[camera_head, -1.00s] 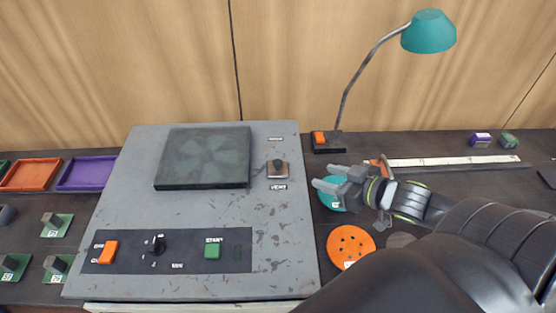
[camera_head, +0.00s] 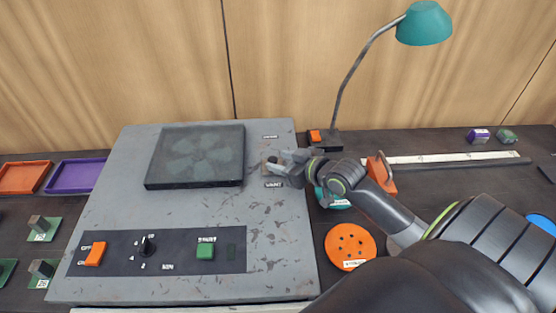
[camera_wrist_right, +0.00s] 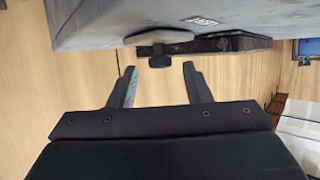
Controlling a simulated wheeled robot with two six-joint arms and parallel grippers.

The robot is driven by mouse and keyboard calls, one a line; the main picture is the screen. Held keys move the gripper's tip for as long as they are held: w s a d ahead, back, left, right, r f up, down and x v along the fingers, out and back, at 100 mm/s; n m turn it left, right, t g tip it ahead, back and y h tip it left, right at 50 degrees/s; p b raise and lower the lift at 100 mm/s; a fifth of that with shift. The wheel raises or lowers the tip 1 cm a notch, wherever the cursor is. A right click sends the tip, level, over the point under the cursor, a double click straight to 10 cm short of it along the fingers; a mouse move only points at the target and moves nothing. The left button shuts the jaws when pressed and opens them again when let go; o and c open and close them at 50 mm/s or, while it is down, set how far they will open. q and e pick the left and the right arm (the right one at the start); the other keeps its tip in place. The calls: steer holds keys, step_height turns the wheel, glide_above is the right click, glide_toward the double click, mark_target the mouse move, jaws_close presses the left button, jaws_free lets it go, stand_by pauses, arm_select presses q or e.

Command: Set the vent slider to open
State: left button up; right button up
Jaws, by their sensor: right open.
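The vent slider (camera_head: 266,163) is on the upper right of the grey panel (camera_head: 215,215), above its VENT label, and my right gripper partly hides it in the head view. In the right wrist view its dark knob (camera_wrist_right: 160,60) sticks out from the panel face, with the slider's dark plate (camera_wrist_right: 225,44) behind. My right gripper (camera_head: 274,166) is open at the slider. In the wrist view the right fingertips (camera_wrist_right: 159,68) stand either side of the knob's line, with the knob just beyond them and no contact visible. My left gripper is not in view.
A dark fan grille (camera_head: 195,157) is left of the slider. Below are an orange switch (camera_head: 94,254), a black dial (camera_head: 148,246) and a green button (camera_head: 205,252). The teal lamp (camera_head: 424,22), an orange disc (camera_head: 349,246) and an orange handled block (camera_head: 381,175) are to the right.

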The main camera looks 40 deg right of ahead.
steer(key=shift+w+a+f, duration=0.2)
steer(key=shift+w+f, duration=0.1)
steer(key=shift+w, duration=0.35)
steer(key=shift+c, duration=0.4)
jaws_close()
